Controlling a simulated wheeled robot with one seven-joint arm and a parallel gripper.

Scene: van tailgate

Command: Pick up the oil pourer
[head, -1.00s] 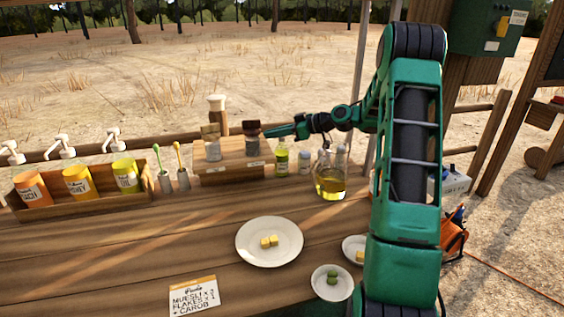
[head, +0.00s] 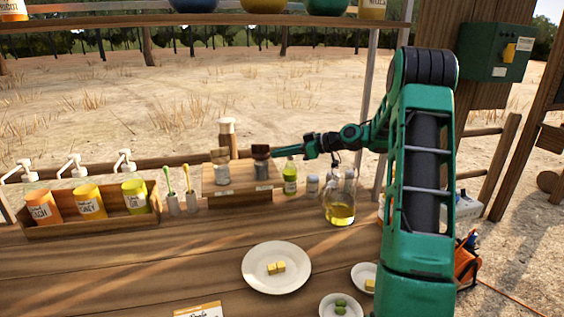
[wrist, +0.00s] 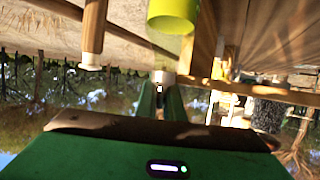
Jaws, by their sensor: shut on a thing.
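The oil pourer, a small bottle with yellow-green oil (head: 290,183), is upright just right of the raised wooden stand in the head view. My gripper (head: 284,154) reaches in from the right at the height of the bottle's top. In the wrist view, which is upside down, the yellow-green oil (wrist: 173,13) shows large at the top. The fingers (wrist: 160,97) are shut on its pale grey tip. The fingers hide the bottle's top in the head view. I cannot tell whether its base touches the table.
Dark-topped jars (head: 262,170) stand on the wooden stand, close left of the bottle. A small jar (head: 312,186) and a glass jug of oil (head: 340,213) stand to the right. A pepper mill (head: 227,138) is behind. The table in front holds a plate (head: 250,275).

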